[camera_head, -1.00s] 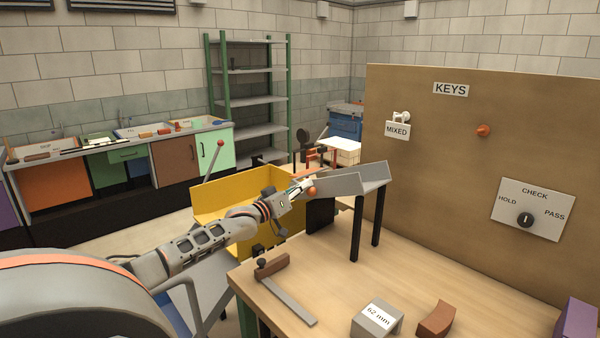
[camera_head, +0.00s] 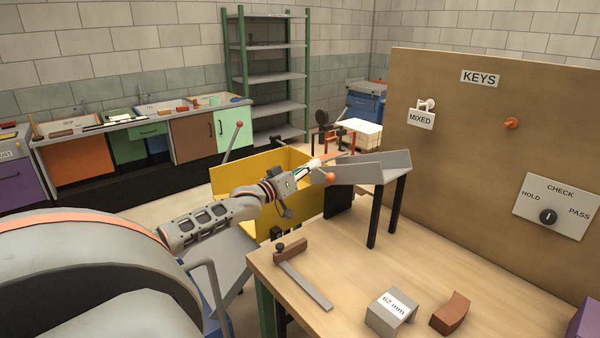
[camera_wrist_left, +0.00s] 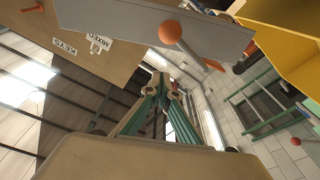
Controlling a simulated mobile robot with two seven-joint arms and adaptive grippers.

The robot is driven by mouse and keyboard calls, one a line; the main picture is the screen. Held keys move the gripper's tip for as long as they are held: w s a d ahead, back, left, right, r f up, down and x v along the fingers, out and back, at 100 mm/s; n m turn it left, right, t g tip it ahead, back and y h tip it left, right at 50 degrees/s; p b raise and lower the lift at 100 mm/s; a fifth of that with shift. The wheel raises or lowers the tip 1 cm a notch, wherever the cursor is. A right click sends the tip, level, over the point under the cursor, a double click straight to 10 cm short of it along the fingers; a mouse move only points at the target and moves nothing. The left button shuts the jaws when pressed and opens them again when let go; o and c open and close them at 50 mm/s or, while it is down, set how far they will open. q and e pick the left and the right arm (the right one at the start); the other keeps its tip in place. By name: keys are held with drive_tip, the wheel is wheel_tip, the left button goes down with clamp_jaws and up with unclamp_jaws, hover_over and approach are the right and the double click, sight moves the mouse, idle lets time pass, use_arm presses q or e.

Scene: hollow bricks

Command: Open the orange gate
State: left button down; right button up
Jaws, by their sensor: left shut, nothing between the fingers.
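The orange gate shows as a thin orange plate (camera_head: 334,159) at the near end of a grey sloping chute (camera_head: 368,172). An orange ball knob (camera_head: 330,176) sits beside it, on the chute's outer side. In the left wrist view the knob (camera_wrist_left: 170,31) stands out large in front of the grey chute wall (camera_wrist_left: 125,18), with the orange plate's tip (camera_wrist_left: 213,65) behind it. My left gripper (camera_head: 313,167) is shut and empty, close to the knob on its left. In the wrist view its fingertips (camera_wrist_left: 160,82) are below the knob; contact cannot be told.
A yellow bin (camera_head: 268,168) stands below and behind my left arm. The chute stands on black legs on a wooden table (camera_head: 345,270). The table holds a brown-and-grey gauge (camera_head: 303,275), a grey 62 mm block (camera_head: 390,312) and a brown curved piece (camera_head: 450,313).

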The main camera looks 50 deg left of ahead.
use_arm(q)
drive_tip(key=shift+s+a+f, duration=0.1)
drive_tip(key=shift+s+f, duration=0.05)
drive_tip(key=shift+s, duration=1.2)
drive_tip(key=shift+s+f, duration=0.15)
drive_tip(key=shift+s, duration=1.15)
use_arm(e)
drive_tip(key=shift+w+a+r, duration=0.2)
drive_tip(key=shift+a, duration=0.05)
